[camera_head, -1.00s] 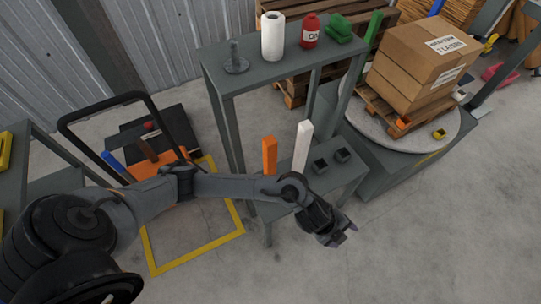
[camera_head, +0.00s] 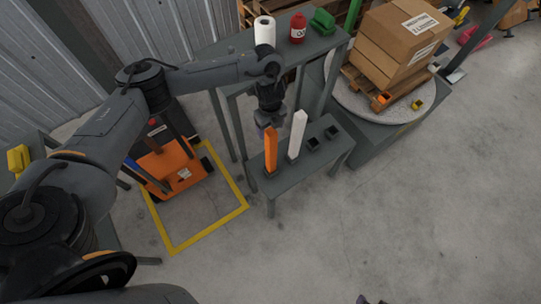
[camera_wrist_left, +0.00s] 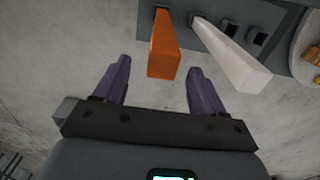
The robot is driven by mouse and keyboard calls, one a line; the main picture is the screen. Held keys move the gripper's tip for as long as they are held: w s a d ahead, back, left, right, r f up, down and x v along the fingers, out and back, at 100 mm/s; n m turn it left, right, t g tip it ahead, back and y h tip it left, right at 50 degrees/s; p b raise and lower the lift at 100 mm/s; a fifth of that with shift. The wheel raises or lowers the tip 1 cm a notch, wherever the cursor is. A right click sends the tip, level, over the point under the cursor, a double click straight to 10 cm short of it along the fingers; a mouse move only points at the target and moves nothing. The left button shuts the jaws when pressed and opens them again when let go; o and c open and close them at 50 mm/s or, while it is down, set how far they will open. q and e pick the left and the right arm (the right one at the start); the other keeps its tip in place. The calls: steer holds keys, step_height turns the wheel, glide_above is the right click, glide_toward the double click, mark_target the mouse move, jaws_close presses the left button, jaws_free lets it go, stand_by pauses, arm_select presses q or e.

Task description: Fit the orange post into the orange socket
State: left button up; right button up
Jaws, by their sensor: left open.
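The orange post (camera_head: 270,152) stands upright on the low grey bench, left of a white post (camera_head: 297,136). My left gripper (camera_head: 264,128) is open beside the top of the orange post, partly hidden behind it in the head view. In the left wrist view the orange post (camera_wrist_left: 163,52) shows ahead of the gap between the two purple fingers (camera_wrist_left: 160,84), not gripped. A small orange block-like piece (camera_head: 384,99), perhaps the orange socket, sits on the pallet on the round turntable. A dark piece at the head view's bottom edge may be the tip of my right gripper (camera_head: 366,299).
Two dark square sockets (camera_head: 313,145) sit right of the white post. A taller shelf (camera_head: 225,50) behind bears a white roll (camera_head: 265,31) and a red bottle (camera_head: 298,28). Cartons (camera_head: 397,40) and a yellow piece (camera_head: 417,104) are on the turntable side. Floor in front is clear.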

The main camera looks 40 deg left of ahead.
arm_select(q)
steer(key=shift+w+f, duration=0.15)
steer(key=shift+f, duration=3.55)
jaws_close()
steer(key=shift+r, duration=0.1)
